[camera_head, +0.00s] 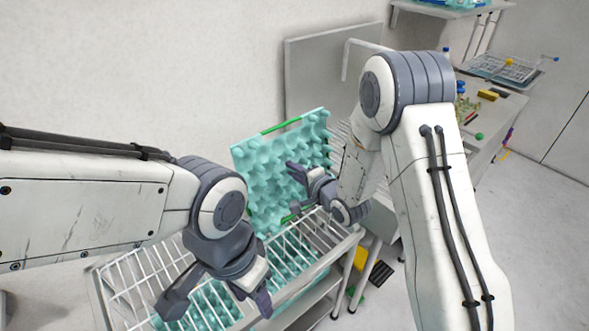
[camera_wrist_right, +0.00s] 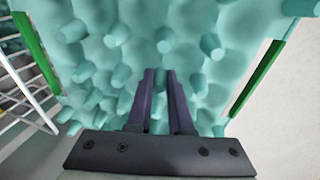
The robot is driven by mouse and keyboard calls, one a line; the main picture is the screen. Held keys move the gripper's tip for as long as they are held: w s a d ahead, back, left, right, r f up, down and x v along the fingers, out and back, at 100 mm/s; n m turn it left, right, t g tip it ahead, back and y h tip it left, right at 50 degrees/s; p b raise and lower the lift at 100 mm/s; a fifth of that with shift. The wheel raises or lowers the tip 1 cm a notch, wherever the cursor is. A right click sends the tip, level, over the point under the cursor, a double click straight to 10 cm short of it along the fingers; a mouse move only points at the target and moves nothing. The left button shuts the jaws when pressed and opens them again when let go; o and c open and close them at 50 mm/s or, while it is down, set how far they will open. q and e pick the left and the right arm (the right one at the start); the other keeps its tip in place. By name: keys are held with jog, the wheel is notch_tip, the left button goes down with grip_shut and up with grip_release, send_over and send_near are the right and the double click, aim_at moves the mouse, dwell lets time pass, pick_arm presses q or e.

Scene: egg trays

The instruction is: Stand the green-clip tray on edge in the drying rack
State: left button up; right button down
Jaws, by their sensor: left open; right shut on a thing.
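The green-clip tray (camera_head: 258,160) is a teal, bumpy egg tray with a green clip on its top edge and green near its lower edge. It stands roughly upright, slightly tilted, at the far part of the white wire drying rack (camera_head: 118,283). I cannot tell whether its lower edge rests between the wires. My right gripper (camera_head: 296,188) is shut on the tray's bumpy face. The right wrist view shows the fingers (camera_wrist_right: 160,85) close together against the tray (camera_wrist_right: 110,55), green strips at both sides. My left gripper (camera_head: 218,300) is open and empty above the rack's front.
Teal trays (camera_head: 218,302) show below the rack's wires. A grey panel (camera_head: 312,75) stands behind the tray against the wall. A side bench (camera_head: 495,112) at right holds small items. A yellow block (camera_head: 360,258) lies beside the rack. The floor at far right is clear.

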aim_at(290, 186)
jog(key=shift+f+b, duration=2.8)
jog(key=shift+f, duration=0.65)
jog(key=c, duration=0.7)
grip_release()
jog(key=shift+c, duration=0.2)
jog(key=shift+d, duration=0.1)
jog(key=v, duration=0.8)
jog(key=shift+p, duration=0.45)
